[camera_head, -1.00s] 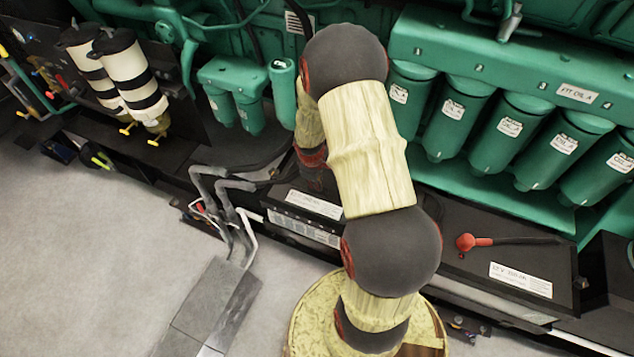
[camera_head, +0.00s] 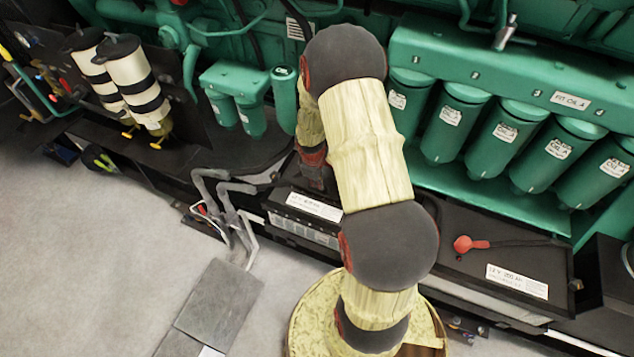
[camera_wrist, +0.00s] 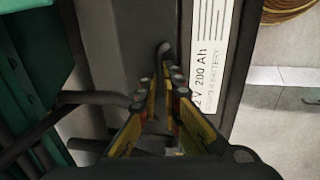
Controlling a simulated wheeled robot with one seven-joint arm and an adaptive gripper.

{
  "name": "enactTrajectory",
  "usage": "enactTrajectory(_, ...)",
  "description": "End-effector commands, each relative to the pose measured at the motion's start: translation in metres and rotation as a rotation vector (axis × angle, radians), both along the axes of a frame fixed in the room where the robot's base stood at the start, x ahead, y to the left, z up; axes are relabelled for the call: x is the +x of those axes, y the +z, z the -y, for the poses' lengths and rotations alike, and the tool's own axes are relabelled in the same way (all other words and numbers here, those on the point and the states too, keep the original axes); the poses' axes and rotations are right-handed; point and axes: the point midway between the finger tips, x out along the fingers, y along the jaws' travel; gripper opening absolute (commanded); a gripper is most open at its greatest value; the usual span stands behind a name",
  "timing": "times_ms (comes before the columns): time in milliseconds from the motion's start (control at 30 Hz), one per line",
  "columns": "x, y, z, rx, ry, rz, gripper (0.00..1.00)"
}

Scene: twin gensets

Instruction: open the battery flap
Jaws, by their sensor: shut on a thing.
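The left battery (camera_head: 314,207) is a black box with a white label, partly hidden behind my arm. In the wrist view its dark top (camera_wrist: 125,38) and its label (camera_wrist: 209,55) show. My gripper (camera_wrist: 163,84) points at this top, its yellow-sided fingers close together. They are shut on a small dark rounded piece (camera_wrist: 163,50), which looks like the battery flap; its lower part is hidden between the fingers. I cannot tell how far it is raised. In the head view the gripper's tips are hidden behind my arm.
Dark cables (camera_wrist: 95,98) run close to the fingers on the left. A second battery (camera_head: 500,255) with a red terminal cap (camera_head: 466,244) lies to the right. Green filters (camera_head: 452,125) hang behind it. Grey floor (camera_head: 90,250) is open at the left.

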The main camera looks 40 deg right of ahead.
Motion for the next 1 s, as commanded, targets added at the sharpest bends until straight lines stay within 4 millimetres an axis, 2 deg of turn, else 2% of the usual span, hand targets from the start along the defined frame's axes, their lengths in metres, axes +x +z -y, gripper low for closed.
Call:
enactTrajectory(33, 0.004, 0.009, 0.007, -0.005, -0.001, 0.007, 0.00)
enactTrajectory(233, 0.011, 0.022, 0.023, -0.006, -0.003, 0.010, 0.00)
enactTrajectory(633, 0.019, 0.025, 0.050, 0.001, -0.002, 0.002, 0.00)
enactTrajectory(1000, 0.016, 0.022, 0.046, 0.004, 0.000, -0.005, 0.20)
